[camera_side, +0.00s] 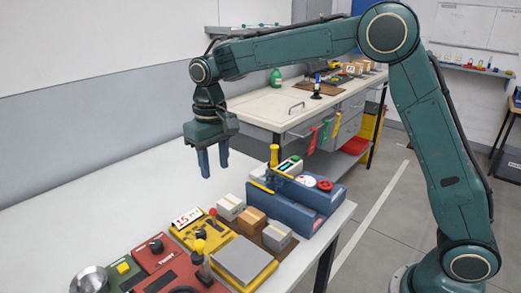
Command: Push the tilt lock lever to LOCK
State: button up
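A blue unit (310,205) stands at the right end of the white bench. An upright yellow-handled lever (274,156) rises at its back left, with a yellow bar near its foot. I cannot read a LOCK mark or tell which lever is the tilt lock. My gripper (214,171) points down above the bench, left of the blue unit's lever and apart from it. Its two fingers are spread, with nothing between them.
Small boxes (252,220) stand between the blue unit and the yellow scale (243,260). A red panel (158,259), a green box (124,270) and a silver dome (88,281) lie front left. The bench's back left (90,205) is clear. Another workbench (275,105) stands behind.

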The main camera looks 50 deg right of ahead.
jog(key=s+d+r+t, duration=0.1)
jog(key=s+d+r, duration=0.3)
jog(key=s, duration=0.4)
jog(key=s+d+r+t, duration=0.2)
jog(key=s+d+r, duration=0.1)
jog(key=s, duration=0.4)
jog(key=shift+s+d+r, duration=0.35)
jog(key=shift+r, duration=0.55)
jog(key=w+a+f+n+g, duration=0.1)
jog(key=w+a+f+n, duration=0.3)
jog(key=w, duration=0.5)
jog(key=w+a+f+n+g, duration=0.2)
jog(key=w+a+f+n, duration=0.2)
jog(key=w, duration=0.5)
jog(key=shift+f+n, duration=0.45)
jog(key=shift+n, duration=0.05)
